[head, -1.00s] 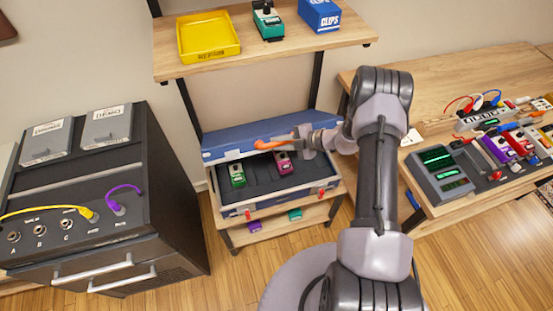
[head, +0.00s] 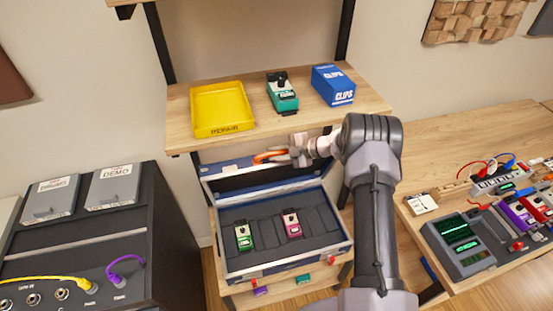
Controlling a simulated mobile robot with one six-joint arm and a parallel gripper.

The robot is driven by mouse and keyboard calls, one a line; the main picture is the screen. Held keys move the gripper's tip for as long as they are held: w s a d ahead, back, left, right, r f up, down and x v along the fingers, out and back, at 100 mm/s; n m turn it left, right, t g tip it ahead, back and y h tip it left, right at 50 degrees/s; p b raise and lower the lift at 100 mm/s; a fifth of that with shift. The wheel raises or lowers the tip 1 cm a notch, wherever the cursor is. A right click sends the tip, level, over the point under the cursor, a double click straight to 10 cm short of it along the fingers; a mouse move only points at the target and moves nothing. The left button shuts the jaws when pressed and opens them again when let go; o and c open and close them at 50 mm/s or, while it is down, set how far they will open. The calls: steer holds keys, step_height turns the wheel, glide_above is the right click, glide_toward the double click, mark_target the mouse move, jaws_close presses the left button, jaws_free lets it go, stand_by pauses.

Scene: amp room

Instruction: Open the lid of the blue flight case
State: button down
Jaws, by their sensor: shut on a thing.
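The blue flight case (head: 347,246) stands on a shelf below the wooden top shelf. Its blue lid (head: 230,168) is raised steeply at the back, and the dark padded inside shows. A green pedal (head: 243,237) and a pink pedal (head: 292,224) sit in it. My gripper (head: 277,156) is at the lid's raised edge and shut on the lid. An orange part shows at the grip; I cannot tell whether it belongs to the lid or to my fingers. My wrist hides the lid's right part.
The wooden shelf (head: 300,122) is close above the lid and bears a yellow tray (head: 222,109), a teal pedal (head: 282,92) and a blue clips box (head: 334,85). A dark cabinet (head: 150,225) stands left. A workbench (head: 450,150) with gear stands right.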

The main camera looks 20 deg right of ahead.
steer(key=shift+w, duration=0.1)
steer(key=c, duration=1.3)
jaws_free()
steer(key=p+v, duration=0.2)
steer(key=v, duration=1.5)
steer(key=shift+s+d+r+p, duration=0.1)
steer(key=shift+s+d+p, duration=0.1)
steer(key=shift+p, duration=0.15)
